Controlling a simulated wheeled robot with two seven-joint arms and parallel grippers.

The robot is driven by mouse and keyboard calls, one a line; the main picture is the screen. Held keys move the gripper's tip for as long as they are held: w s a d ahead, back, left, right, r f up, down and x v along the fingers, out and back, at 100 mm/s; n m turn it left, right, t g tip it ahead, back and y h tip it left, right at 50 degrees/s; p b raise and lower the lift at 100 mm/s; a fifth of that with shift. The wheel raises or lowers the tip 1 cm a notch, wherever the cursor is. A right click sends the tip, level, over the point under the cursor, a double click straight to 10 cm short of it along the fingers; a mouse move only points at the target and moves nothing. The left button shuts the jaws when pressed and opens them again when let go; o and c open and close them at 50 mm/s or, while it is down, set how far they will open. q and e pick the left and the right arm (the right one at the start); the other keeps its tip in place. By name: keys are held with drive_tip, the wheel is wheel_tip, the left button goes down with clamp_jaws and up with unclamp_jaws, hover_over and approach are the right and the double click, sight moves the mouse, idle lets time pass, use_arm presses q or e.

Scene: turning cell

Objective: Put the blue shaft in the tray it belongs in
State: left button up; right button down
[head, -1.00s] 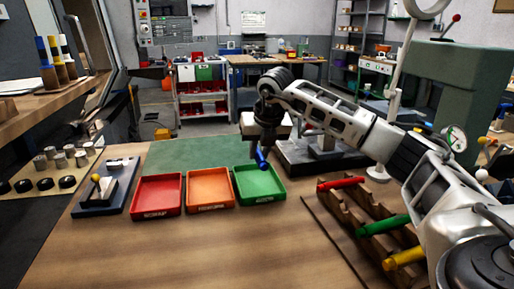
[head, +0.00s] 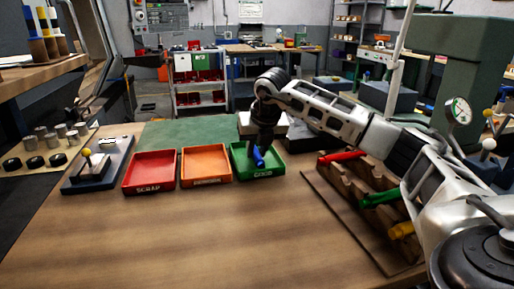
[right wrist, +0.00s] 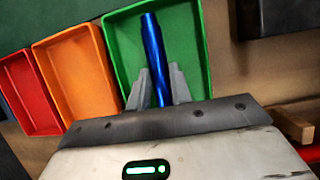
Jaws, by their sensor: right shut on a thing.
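The blue shaft (head: 258,157) is gripped by my right gripper (head: 259,146), which is over the green tray (head: 263,175) in the head view. The tray's front label appears to read "GOOD". In the right wrist view, the shaft (right wrist: 153,50) sticks out from between the two fingers of the gripper (right wrist: 158,85), with the green tray (right wrist: 121,45) behind it. I cannot tell whether the shaft touches the tray floor. The orange tray (head: 207,181) and the red tray (head: 148,188), labelled "SCRAP", look empty. My left gripper is not in view.
A wooden rack right of the trays holds a red shaft (head: 342,156), a green shaft (head: 381,199) and a yellow shaft (head: 401,230). A dark blue fixture (head: 98,165) stands left of the red tray. The front tabletop (head: 200,240) is clear.

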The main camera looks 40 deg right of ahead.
drive_tip(key=c, duration=1.2)
unclamp_jaws()
drive_tip(key=shift+r, duration=0.1)
drive_tip(key=v, duration=1.6)
drive_tip(key=shift+p, duration=0.35)
